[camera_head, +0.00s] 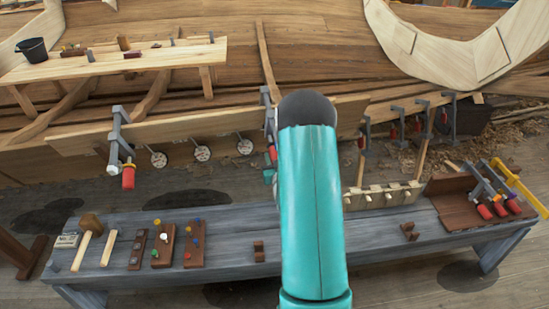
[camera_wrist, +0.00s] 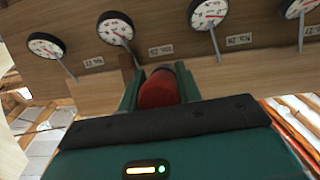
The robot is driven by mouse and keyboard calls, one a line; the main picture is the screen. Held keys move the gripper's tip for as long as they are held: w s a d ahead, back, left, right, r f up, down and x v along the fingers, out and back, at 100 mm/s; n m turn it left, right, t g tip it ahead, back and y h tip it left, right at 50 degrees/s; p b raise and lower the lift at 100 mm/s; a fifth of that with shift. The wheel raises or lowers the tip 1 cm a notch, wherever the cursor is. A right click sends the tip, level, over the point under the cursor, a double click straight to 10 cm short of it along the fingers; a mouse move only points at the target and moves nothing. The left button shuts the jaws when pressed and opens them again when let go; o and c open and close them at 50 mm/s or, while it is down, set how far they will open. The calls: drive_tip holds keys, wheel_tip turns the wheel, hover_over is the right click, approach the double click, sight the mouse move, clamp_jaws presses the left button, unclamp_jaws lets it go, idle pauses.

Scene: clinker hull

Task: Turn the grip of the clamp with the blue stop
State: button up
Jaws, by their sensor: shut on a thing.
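In the wrist view my gripper (camera_wrist: 160,86) is shut around a red clamp grip (camera_wrist: 157,92), with one dark green finger on each side of it. The grip sits below a plank with dials. In the head view the grey clamp (camera_head: 266,97) shows at the left edge of my teal arm, which hides most of it. My gripper (camera_head: 268,173) shows only as a small teal part there, with a bit of red just above. I cannot make out a blue stop on this clamp.
Another grey clamp with a red grip (camera_head: 128,177) hangs on the plank at left. Several clamps (camera_head: 393,131) hang at right. Round dials (camera_head: 203,153) line the plank. A grey bench (camera_head: 225,226) below carries a mallet (camera_head: 90,225), peg blocks (camera_head: 163,246) and a brown tray (camera_head: 447,190).

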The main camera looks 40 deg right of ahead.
drive_tip(key=shift+n, duration=0.3)
drive_tip(key=n+g+h, duration=0.1)
drive_tip(key=n+h, duration=0.1)
drive_tip(key=shift+h, duration=0.3)
drive_tip(key=shift+d+r+n+g+h, duration=0.15)
drive_tip(key=shift+n+g+h, duration=0.25)
drive_tip(key=shift+n+h, duration=0.8)
drive_tip(key=o, duration=1)
drive_tip(key=shift+s, duration=0.1)
drive_tip(key=v, duration=1.3)
drive_tip(key=shift+s+a, duration=0.25)
drive_tip(key=shift+s, duration=0.1)
